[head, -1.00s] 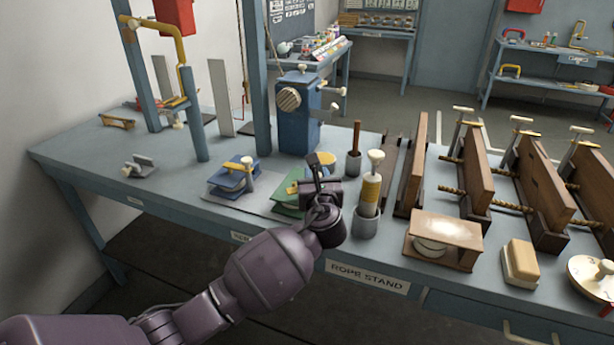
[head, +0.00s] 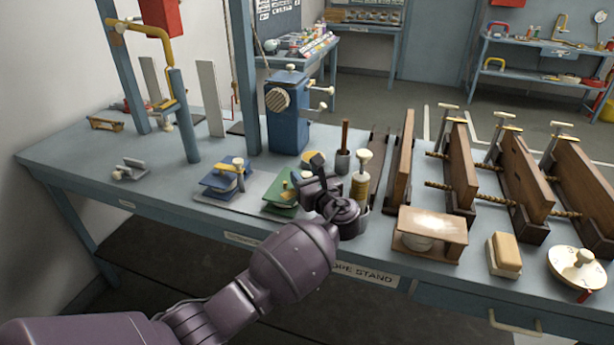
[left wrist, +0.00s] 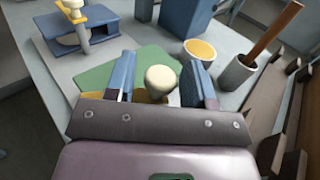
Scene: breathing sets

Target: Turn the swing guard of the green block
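The green block (head: 279,206) sits on a grey plate at the bench's front edge, partly hidden by my left gripper in the head view. In the left wrist view its green top (left wrist: 128,72) lies beneath my fingers. A cream round knob (left wrist: 161,79) stands up from it, with yellow metal (left wrist: 147,96) below; I cannot tell the guard's full shape. My left gripper (head: 313,166) is over the block's right side. In the left wrist view its two blue fingers (left wrist: 157,64) are apart, one on each side of the knob, with gaps visible. My right gripper is not in view.
A similar blue block (head: 222,184) with a yellow guard stands to the left. A grey cup with a wooden handle (head: 343,160) and a cream-topped yellow tool (head: 361,185) stand close on the right. A blue winch post (head: 288,122) is behind. Wooden clamps fill the right.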

